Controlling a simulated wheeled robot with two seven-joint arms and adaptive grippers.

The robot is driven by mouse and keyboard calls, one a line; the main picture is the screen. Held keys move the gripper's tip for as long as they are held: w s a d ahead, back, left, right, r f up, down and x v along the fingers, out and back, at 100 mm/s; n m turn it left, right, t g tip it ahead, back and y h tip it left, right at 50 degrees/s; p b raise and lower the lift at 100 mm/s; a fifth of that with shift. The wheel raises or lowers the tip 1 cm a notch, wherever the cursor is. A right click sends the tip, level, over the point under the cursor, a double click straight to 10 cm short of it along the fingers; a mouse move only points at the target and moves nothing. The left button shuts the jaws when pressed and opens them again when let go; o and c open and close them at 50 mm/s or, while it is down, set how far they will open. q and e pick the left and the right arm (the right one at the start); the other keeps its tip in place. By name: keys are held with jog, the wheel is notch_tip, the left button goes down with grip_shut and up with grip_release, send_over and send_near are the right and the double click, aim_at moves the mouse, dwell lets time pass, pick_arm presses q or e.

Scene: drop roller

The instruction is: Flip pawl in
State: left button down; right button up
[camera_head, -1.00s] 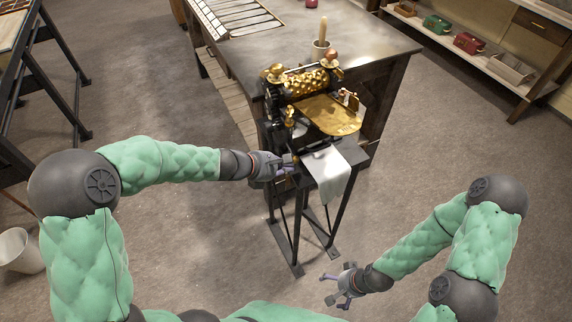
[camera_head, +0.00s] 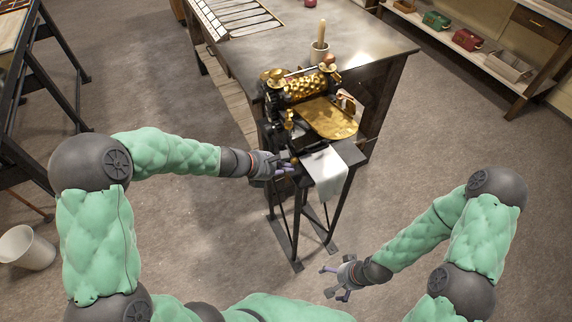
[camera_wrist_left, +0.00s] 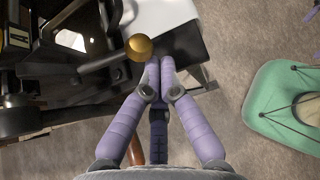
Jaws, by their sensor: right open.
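The drop roller machine (camera_head: 300,105) stands on a dark stand, with a brass embossed roller (camera_head: 308,84) and a brass tray (camera_head: 332,118). My left gripper (camera_head: 288,168) is at the machine's left front side. In the left wrist view its purple fingertips (camera_wrist_left: 159,66) meet, with nothing visible between them. A dark lever with a brass ball knob (camera_wrist_left: 140,47) lies just left of and beyond the fingertips; I cannot tell whether they touch. I cannot make out the pawl for certain. My right gripper (camera_head: 342,277) is open and empty, low over the floor and away from the machine.
A white cloth or sheet (camera_head: 327,173) hangs over the stand's front; it also shows in the left wrist view (camera_wrist_left: 158,14). A big work table (camera_head: 300,40) is behind, with a cup (camera_head: 319,52) on it. Open floor lies in front of the stand.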

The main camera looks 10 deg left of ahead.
pick_arm(q)
jog(key=shift+d+r+n+g+h+p, duration=0.1)
jog(key=shift+r+n+g+h+p, duration=0.75)
jog(key=shift+p, duration=2.65)
jog(key=shift+r+n+g+h+p, duration=0.4)
jog(key=shift+r+p, duration=0.85)
jog(key=shift+p, duration=2.2)
jog(key=shift+f, duration=0.1)
jog(key=s+a+r, duration=0.2)
jog(key=s+a, duration=0.3)
jog(key=a, duration=0.2)
jog(key=shift+s+a, duration=0.15)
jog(key=shift+a, duration=0.25)
jog(key=shift+r, duration=0.1)
